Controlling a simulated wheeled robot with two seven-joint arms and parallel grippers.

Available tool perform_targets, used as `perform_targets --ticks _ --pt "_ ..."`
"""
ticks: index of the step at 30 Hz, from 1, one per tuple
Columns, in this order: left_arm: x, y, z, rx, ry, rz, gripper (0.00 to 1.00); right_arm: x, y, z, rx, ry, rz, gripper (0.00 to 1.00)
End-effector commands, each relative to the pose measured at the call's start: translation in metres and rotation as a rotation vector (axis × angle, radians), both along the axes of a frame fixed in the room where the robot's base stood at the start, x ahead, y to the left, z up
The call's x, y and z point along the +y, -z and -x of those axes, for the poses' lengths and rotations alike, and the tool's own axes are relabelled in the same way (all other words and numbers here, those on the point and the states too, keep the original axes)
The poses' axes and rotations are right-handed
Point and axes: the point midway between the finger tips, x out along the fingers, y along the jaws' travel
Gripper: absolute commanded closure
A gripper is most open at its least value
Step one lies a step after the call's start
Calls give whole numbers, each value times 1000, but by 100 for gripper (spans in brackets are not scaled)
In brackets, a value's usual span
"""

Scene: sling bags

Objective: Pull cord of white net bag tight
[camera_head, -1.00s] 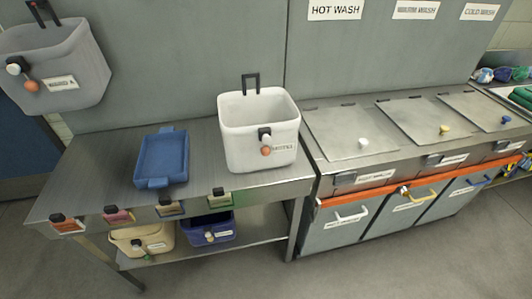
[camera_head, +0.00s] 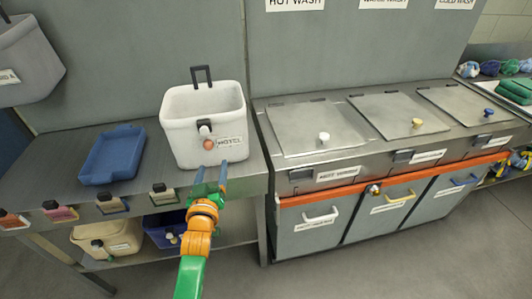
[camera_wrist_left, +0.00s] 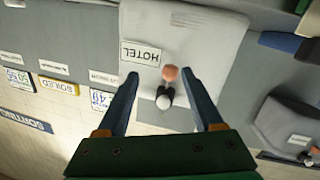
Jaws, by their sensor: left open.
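The white bag (camera_head: 185,140) stands upright and open-topped on the steel table, with a dark loop at its back. Its front bears a HOTEL label (camera_head: 229,142), a black cord toggle with a white knob (camera_head: 204,130), and an orange ball (camera_head: 209,144) below. My left gripper (camera_head: 211,171) is open and empty, just in front of and below these cord parts. In the left wrist view, the orange ball (camera_wrist_left: 170,73) and white knob (camera_wrist_left: 163,103) appear between the open fingers (camera_wrist_left: 159,80); I cannot tell whether they touch. My right gripper is not in view.
A blue tray (camera_head: 111,155) lies left of the bag. A grey bag (camera_head: 25,60) hangs at the far left. Beige (camera_head: 108,238) and blue (camera_head: 165,228) bins sit on the lower shelf. Lidded wash hatches (camera_head: 318,126) stand to the right.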

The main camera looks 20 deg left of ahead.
Motion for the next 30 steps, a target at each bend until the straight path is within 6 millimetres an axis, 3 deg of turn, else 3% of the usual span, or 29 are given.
perform_targets --ticks 3,12,24,30 --pt "13 -23 -4 -64 -32 -4 32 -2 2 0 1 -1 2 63" --pt "33 -23 -54 -63 -30 -3 32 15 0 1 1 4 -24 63" --pt "36 -22 -63 -61 -29 -3 32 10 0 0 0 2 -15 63" --pt "36 -22 -63 -59 -29 -4 86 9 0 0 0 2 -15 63"
